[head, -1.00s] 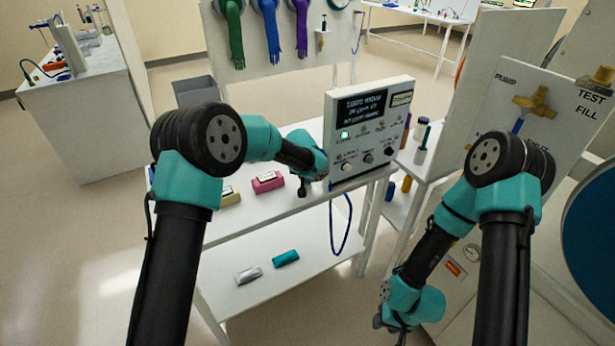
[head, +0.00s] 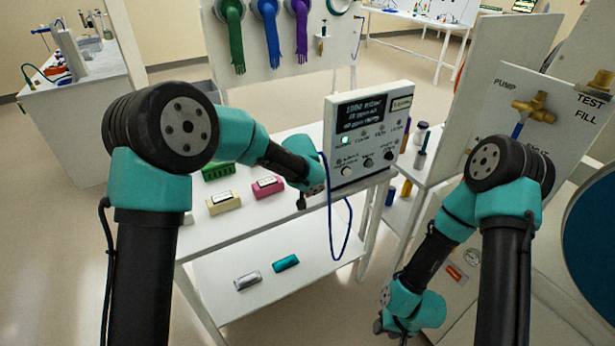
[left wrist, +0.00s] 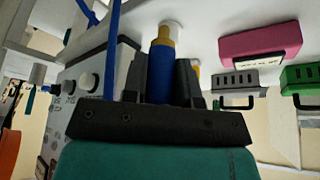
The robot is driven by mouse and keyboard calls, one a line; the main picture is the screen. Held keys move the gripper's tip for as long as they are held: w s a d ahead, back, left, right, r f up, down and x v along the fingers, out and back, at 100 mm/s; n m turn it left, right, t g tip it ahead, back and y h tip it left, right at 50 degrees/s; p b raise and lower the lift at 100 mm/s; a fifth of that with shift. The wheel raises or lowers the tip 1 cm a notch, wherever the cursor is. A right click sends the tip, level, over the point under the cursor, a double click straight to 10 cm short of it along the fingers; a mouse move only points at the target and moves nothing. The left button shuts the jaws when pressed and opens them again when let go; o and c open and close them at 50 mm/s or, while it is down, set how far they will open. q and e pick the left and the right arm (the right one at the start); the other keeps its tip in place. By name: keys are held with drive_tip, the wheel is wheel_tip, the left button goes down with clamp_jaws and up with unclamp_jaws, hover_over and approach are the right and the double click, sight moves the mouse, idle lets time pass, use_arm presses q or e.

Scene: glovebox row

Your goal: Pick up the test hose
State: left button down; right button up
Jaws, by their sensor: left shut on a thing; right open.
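The blue test hose (head: 331,222) hangs in a loop at the front edge of the upper shelf, beside the white meter box (head: 368,135). My left gripper (head: 301,200) is at the upper end of the loop, left of the box. In the left wrist view my left gripper (left wrist: 162,85) is shut on the hose's thick blue end (left wrist: 160,72), which has a yellow tip. In the head view my wrist hides the held end. My right gripper (head: 388,328) is open and empty, low at the bottom edge, away from the hose.
Pink (head: 268,187), cream (head: 224,203) and green (head: 217,172) blocks lie on the upper shelf, left of my left gripper. Silver (head: 248,281) and teal (head: 286,262) pieces lie on the lower shelf. A panel with a brass pump fitting (head: 535,106) stands at the right.

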use_arm(q)
drive_tip(key=s, duration=0.9)
drive_tip(key=shift+r, duration=0.45)
